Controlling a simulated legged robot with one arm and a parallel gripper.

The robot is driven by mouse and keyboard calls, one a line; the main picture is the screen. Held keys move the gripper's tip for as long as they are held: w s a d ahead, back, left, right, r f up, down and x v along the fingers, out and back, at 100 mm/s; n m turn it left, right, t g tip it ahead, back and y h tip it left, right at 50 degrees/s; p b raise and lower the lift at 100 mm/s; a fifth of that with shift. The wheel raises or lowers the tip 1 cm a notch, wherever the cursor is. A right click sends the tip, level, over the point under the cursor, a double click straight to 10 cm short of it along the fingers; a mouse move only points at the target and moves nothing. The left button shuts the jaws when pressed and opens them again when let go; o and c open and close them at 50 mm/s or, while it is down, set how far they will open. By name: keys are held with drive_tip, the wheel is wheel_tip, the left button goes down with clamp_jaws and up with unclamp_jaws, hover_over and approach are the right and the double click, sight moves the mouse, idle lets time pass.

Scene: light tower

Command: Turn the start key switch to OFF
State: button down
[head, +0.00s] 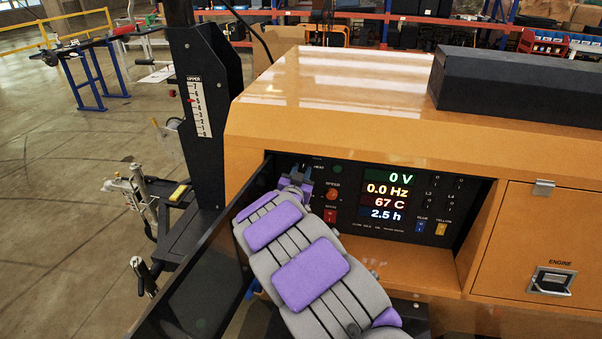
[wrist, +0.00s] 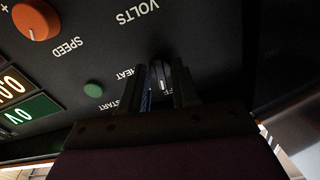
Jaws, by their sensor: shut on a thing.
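The start key switch (wrist: 162,86) is a small dark knob with a pale mark on the black control panel, seen upside down in the wrist view. HEAT and START labels stand beside it, and a partly hidden label ending in "FF" is close to it. My gripper (wrist: 164,88) is shut on the switch, with one finger on each side of it. In the head view my gripper (head: 297,176) reaches the upper left of the panel and hides the switch. The knob's exact setting is hard to read.
The panel display (head: 389,197) reads 0 V, 0.0 Hz, 67 C and 2.5 h. An orange speed knob (head: 332,193) and a red button (head: 330,215) lie right of my gripper. An open dark door (head: 205,285) stands close on the left of my arm.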

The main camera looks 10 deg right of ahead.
drive_tip(key=shift+r+n+p, duration=0.25)
drive_tip(key=shift+n+p, duration=0.25)
drive_tip(key=shift+p, duration=0.7)
drive_tip(key=shift+f+n+p, duration=0.1)
drive_tip(key=shift+n+p, duration=0.6)
drive_tip(key=shift+p, duration=0.45)
drive_tip(key=c, duration=1.2)
unclamp_jaws()
drive_tip(key=shift+f, duration=0.1)
drive_tip(key=shift+a, duration=0.1)
drive_tip(key=p+v, duration=0.2)
drive_tip(key=v, duration=1.5)
drive_tip(key=shift+s+f, duration=0.1)
